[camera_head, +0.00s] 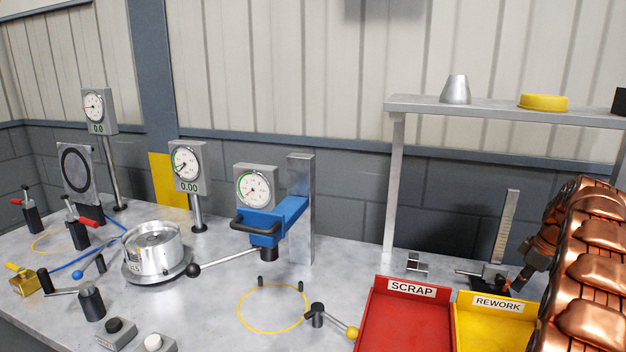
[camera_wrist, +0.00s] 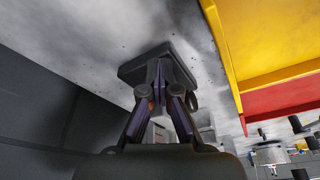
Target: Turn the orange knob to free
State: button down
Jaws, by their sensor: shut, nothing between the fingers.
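A small orange patch (camera_head: 518,284) shows in the head view at the foot of the upright scale gauge (camera_head: 506,228), beside the end of my arm. It may be the orange knob, but it is too small and covered to tell which way it is turned. In the wrist view my gripper (camera_wrist: 161,70) is shut and empty. Its fingertips are over a dark square block (camera_wrist: 135,70) that stands on the grey bench. A small brownish-orange bit shows beside the left finger. I cannot tell whether the fingers touch anything.
A yellow REWORK tray (camera_head: 485,320) and a red SCRAP tray (camera_head: 410,310) stand just left of my arm. A grey shelf (camera_head: 500,108) stands behind. Dial gauges, a blue bracket (camera_head: 268,222) and a round metal fixture (camera_head: 155,250) fill the bench farther left.

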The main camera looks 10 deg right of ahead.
jog(key=shift+w+d+b, duration=0.25)
jog(key=shift+w+b, duration=0.05)
jog(key=shift+b, duration=0.3)
jog(key=shift+s+d+f, duration=0.1)
jog(key=shift+s+d, duration=0.05)
jog(key=shift+s, duration=0.05)
jog(key=shift+s+d, duration=0.1)
jog(key=shift+s, duration=0.05)
jog(key=w+p+v, duration=0.1)
jog(key=p+v, duration=0.1)
jog(key=v, duration=0.4)
jog(key=shift+a+p, duration=0.3)
jog(key=shift+p, duration=0.05)
jog(key=shift+w, duration=0.1)
